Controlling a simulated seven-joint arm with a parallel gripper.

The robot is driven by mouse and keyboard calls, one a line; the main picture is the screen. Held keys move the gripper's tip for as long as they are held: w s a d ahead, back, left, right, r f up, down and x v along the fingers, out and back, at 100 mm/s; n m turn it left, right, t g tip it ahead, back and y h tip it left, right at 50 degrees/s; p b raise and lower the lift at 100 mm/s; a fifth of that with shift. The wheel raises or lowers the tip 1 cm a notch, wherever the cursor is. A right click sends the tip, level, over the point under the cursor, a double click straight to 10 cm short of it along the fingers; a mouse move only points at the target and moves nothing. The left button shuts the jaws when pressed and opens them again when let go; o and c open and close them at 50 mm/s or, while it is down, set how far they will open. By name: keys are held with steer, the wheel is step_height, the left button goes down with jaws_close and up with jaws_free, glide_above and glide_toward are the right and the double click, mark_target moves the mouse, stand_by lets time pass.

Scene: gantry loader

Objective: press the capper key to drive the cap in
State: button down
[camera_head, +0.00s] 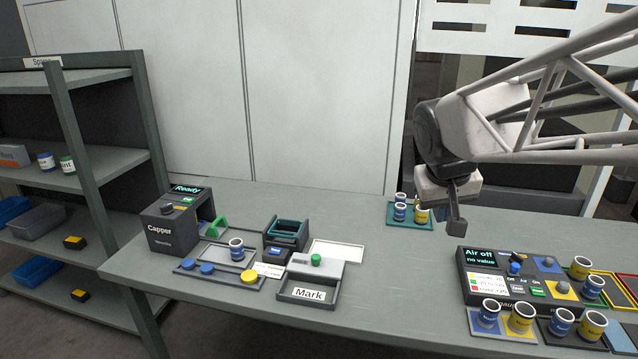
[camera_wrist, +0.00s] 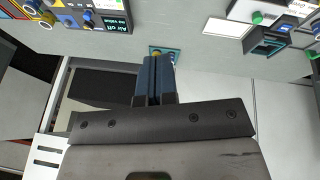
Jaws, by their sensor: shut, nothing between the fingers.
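The capper (camera_head: 172,228) is a dark box at the left of the table, with a lit screen (camera_head: 187,189) reading "Ready". A blue-and-white can (camera_head: 236,249) stands on a pale plate right of the capper. My gripper (camera_head: 456,222) is shut and empty, in the air over the right part of the table, far from the capper. Its closed fingers (camera_wrist: 154,82) show in the wrist view.
A tray with blue and yellow caps (camera_head: 249,277) lies before the capper. The "Mark" station (camera_head: 308,292) stands mid-table. The "Air off" panel (camera_head: 487,270) and more cans (camera_head: 521,317) fill the right. A shelf stands left.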

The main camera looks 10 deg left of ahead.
steer(key=w+a+r+n+t, duration=0.1)
steer(key=w+a+n, duration=0.1)
steer(key=w+a, duration=1.1)
steer(key=w+a+r+n+t, duration=0.1)
steer(key=w+a+n+t, duration=0.1)
steer(key=w+a, duration=1.1)
steer(key=n+t+y, duration=0.2)
steer(key=n+y, duration=0.1)
steer(key=n, duration=0.2)
glide_above(186, 200)
step_height(186, 200, down, 10)
steer(key=shift+w+a+f, duration=0.1)
steer(key=shift+a+f, duration=0.05)
steer(key=shift+f, duration=0.1)
steer(key=shift+f, duration=4.3)
steer(key=shift+f, duration=0.55)
